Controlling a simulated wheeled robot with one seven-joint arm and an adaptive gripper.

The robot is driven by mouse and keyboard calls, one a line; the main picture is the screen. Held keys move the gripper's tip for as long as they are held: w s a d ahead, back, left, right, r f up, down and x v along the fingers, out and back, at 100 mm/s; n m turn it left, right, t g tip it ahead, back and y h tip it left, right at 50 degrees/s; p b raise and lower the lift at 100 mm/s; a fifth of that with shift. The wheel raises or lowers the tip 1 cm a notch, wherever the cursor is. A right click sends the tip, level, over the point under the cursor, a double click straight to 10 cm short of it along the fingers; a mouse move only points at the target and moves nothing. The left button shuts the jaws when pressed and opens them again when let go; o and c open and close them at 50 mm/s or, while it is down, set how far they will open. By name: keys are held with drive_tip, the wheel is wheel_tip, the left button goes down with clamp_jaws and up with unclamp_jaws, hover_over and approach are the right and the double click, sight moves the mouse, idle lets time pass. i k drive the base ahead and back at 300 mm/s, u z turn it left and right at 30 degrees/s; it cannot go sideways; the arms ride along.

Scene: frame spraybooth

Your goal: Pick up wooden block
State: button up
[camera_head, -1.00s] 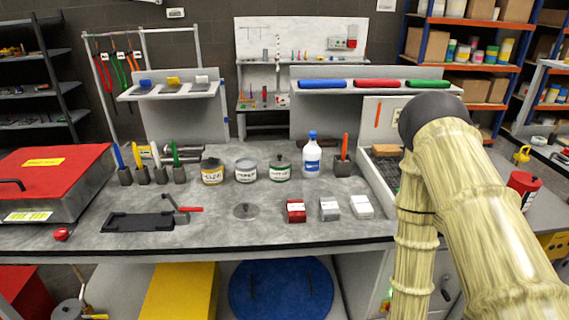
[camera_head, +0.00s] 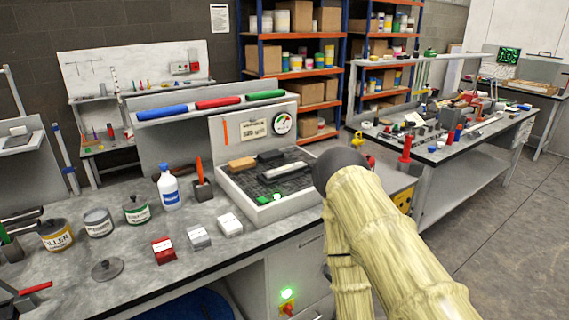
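A tan, wood-coloured block (camera_head: 241,163) lies at the back left of a light grey tray (camera_head: 283,208) on the right part of the workbench. Beside it in the tray are a dark block (camera_head: 271,155) and a long block with a pale top (camera_head: 283,172). My arm rises at the lower right, its dark rounded joint close to the tray's right side. My gripper does not show in this view.
A white bottle with a blue cap (camera_head: 170,188), a holder with an orange tool (camera_head: 202,188), several tins and small boxes stand left of the tray. A gauge (camera_head: 283,124) is on the panel behind it. Another cluttered bench (camera_head: 440,152) stands to the right.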

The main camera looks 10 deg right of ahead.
sight(244, 165)
drive_tip(key=z, duration=2.15)
drive_tip(key=i, duration=1.3)
drive_tip(key=u, duration=2.85)
